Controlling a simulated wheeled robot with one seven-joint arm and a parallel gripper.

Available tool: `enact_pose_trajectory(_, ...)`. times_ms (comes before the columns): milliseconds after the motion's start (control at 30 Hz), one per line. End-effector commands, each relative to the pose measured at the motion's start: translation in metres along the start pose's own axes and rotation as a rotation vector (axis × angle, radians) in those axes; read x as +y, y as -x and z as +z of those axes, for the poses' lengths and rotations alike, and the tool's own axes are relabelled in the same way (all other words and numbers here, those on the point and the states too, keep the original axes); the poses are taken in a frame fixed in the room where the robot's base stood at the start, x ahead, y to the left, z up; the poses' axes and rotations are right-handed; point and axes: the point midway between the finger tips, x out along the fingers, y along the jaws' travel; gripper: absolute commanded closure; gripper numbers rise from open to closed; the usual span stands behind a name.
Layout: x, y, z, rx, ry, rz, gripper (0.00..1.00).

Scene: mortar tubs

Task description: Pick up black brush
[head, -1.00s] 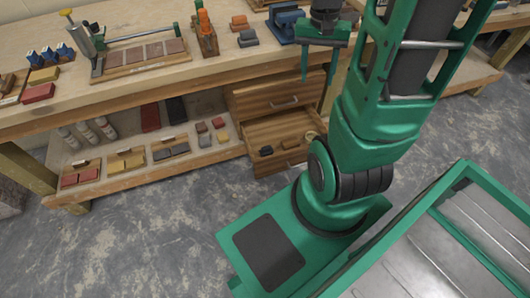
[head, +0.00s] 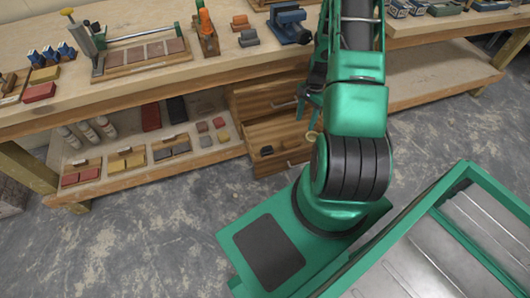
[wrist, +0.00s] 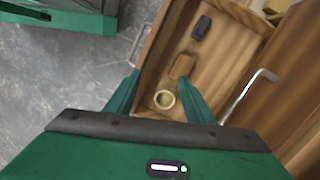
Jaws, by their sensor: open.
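A small black object (head: 267,150), which looks like the black brush, lies in the open lower drawer (head: 262,131) under the workbench. In the wrist view the black brush (wrist: 201,28) lies flat on the drawer floor, towards the top of the picture. My gripper (head: 308,112) is in front of the drawers, to the right of the brush. In the wrist view my gripper (wrist: 158,80) is open, its fingers over the end of the drawer with a ring between them. Nothing is held, and the brush is apart from the fingers.
A pale ring (wrist: 164,99) and a brown block (wrist: 182,66) share the drawer. A metal handle (wrist: 248,92) sticks out from the closed upper drawer (head: 255,96) beside my right finger. A lower shelf (head: 130,172) with blocks stands left of the drawers.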

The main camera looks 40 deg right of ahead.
Motion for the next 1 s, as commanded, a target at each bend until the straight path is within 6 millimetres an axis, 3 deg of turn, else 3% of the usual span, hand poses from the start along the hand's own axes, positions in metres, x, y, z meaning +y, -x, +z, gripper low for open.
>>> enact_pose_trajectory(100,-0.007,-0.045,0.004,-0.048,-0.079,-0.021,0.52)
enact_pose_trajectory(300,-0.053,-0.098,0.043,-0.161,-0.202,-0.105,0.52)
enact_pose_trajectory(500,-0.084,-0.118,0.073,-0.237,-0.272,-0.154,0.52)
enact_pose_trajectory(800,-0.095,-0.156,0.086,-0.246,-0.277,-0.157,0.52)
enact_pose_trajectory(1000,-0.098,-0.171,0.088,-0.244,-0.278,-0.159,0.52)
